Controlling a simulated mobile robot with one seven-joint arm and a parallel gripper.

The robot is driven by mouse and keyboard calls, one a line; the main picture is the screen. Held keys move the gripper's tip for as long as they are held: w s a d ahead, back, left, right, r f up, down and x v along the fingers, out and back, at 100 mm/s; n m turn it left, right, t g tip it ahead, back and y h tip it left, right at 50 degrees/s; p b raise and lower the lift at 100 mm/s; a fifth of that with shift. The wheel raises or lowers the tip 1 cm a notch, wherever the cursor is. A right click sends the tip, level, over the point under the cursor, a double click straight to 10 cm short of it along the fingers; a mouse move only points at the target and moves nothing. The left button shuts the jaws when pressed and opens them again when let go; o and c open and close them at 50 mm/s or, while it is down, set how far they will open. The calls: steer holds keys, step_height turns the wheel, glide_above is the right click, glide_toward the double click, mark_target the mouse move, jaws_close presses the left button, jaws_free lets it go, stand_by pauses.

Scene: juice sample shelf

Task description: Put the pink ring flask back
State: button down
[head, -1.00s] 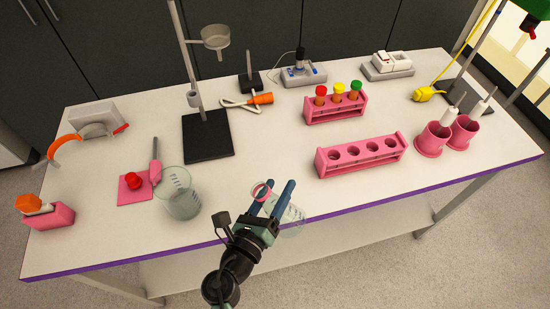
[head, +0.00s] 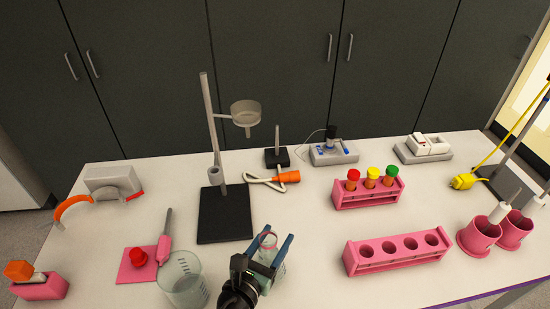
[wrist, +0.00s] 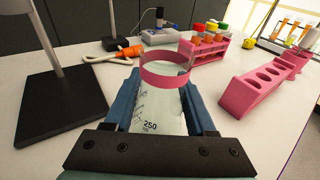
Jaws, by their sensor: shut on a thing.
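The pink ring flask (head: 268,244) is a clear flask with a pink ring round its neck. My gripper (head: 272,248) is shut on it, with a blue finger on each side, near the front middle of the bench. In the wrist view the pink ring (wrist: 165,72) stands above the fingers, and printed marks show on the clear body of the flask between them. The flask's base is hidden by my gripper, so I cannot tell whether it touches the bench.
A large clear beaker (head: 184,281) stands just left of my gripper. The retort stand's black base (head: 225,216) is behind left. An empty pink rack (head: 397,252) is to the right, and a rack with capped tubes (head: 367,197) is behind it. An orange-tipped burner (head: 286,177) lies behind. Bare bench lies between.

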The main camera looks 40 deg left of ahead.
steer(key=shift+f, duration=1.25)
steer(key=shift+f+b, duration=0.1)
steer(key=shift+b, duration=0.25)
steer(key=shift+c, duration=1)
jaws_free()
steer(key=shift+r, duration=0.25)
steer(key=v, duration=1.2)
steer(key=shift+f+b, duration=0.2)
steer(key=shift+b, duration=0.25)
